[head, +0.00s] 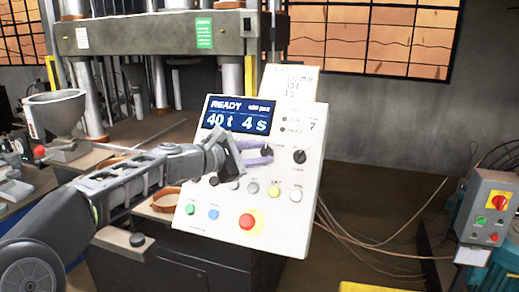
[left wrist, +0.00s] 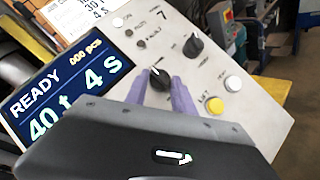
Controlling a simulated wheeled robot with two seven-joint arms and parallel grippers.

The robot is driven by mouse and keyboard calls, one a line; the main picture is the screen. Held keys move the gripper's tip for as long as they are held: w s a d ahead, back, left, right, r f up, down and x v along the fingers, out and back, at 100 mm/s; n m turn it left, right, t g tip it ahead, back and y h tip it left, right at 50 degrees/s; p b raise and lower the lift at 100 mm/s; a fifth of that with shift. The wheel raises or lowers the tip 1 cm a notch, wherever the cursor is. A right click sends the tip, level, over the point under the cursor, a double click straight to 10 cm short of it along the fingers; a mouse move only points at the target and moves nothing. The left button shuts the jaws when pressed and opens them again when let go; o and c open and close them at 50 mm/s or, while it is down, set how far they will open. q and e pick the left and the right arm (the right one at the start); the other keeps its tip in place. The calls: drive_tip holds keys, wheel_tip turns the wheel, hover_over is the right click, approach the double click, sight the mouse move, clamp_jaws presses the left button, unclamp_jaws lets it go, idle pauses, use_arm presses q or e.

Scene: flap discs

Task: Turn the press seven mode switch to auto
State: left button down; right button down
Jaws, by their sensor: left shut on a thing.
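The press seven control panel (head: 222,172) is a tilted light grey box marked 7, with a screen (head: 236,117) reading READY, 40 t, 4 s. My left gripper (head: 262,151) is shut on a black rotary knob (head: 267,150) right below the screen's right end. In the left wrist view its purple fingers stand on either side of the knob (left wrist: 160,79), whose white pointer line shows. A second black knob (head: 299,157) sits to its right, free. The labels by both knobs are too small to read, so I cannot tell which is the mode switch.
Below the knobs are several push buttons and a red emergency stop (head: 247,221) on yellow. A paper note (head: 290,82) stands above the panel. A grey funnel (head: 55,110) is at left. A red-topped switch box (head: 489,207) and loose cables are at right.

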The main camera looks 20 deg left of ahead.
use_arm(q)
drive_tip(key=shift+d, duration=0.1)
drive_tip(key=c, duration=1.1)
unclamp_jaws()
drive_tip(key=shift+o, duration=0.2)
drive_tip(key=b+v, duration=0.2)
drive_tip(key=v, duration=0.6)
drive_tip(key=shift+w, duration=0.1)
